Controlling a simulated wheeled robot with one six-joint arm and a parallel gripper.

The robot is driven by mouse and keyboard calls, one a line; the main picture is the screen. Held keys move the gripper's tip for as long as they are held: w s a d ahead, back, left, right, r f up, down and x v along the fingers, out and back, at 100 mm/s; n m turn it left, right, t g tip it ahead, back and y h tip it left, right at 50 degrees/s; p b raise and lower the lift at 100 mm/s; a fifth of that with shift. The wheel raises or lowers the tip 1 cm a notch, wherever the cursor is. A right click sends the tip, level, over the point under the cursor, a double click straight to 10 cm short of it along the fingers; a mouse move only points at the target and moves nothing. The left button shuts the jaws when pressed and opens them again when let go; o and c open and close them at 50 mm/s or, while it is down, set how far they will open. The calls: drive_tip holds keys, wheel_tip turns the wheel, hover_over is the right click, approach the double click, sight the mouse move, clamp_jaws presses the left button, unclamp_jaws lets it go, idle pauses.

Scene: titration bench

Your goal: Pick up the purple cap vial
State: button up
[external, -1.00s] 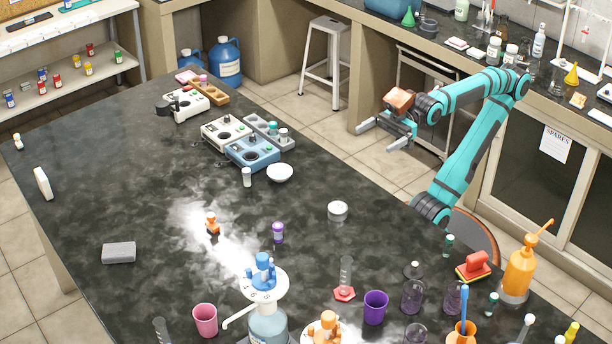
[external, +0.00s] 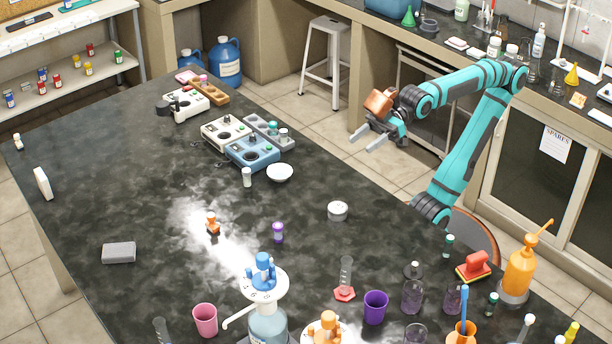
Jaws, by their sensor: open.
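The purple cap vial (external: 278,232) stands upright on the dark bench top (external: 150,210), near the middle. It has a purple cap and a purple and pale body. My gripper (external: 362,141) is open and empty. It hangs in the air past the bench's right edge, up and to the right of the vial and well apart from it. Its two fingers point left and downward.
A small orange-topped item (external: 212,223) stands left of the vial. A blue-topped dispenser bottle (external: 266,310) stands in front of it. A purple cup (external: 375,307) and several vessels crowd the front right.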

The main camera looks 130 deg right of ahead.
drive_tip(key=w+d+f+m+g, duration=0.15)
drive_tip(key=w+m+g, duration=0.35)
drive_tip(key=w, duration=0.8)
drive_tip(key=m+g, duration=0.4)
drive_tip(key=g, duration=0.6)
hover_over(278, 226)
wheel_tip(278, 226, down, 4)
wheel_tip(278, 226, down, 17)
drive_tip(key=shift+s+f, duration=0.1)
drive_tip(key=shift+f, duration=0.1)
drive_tip(key=c, duration=1.1)
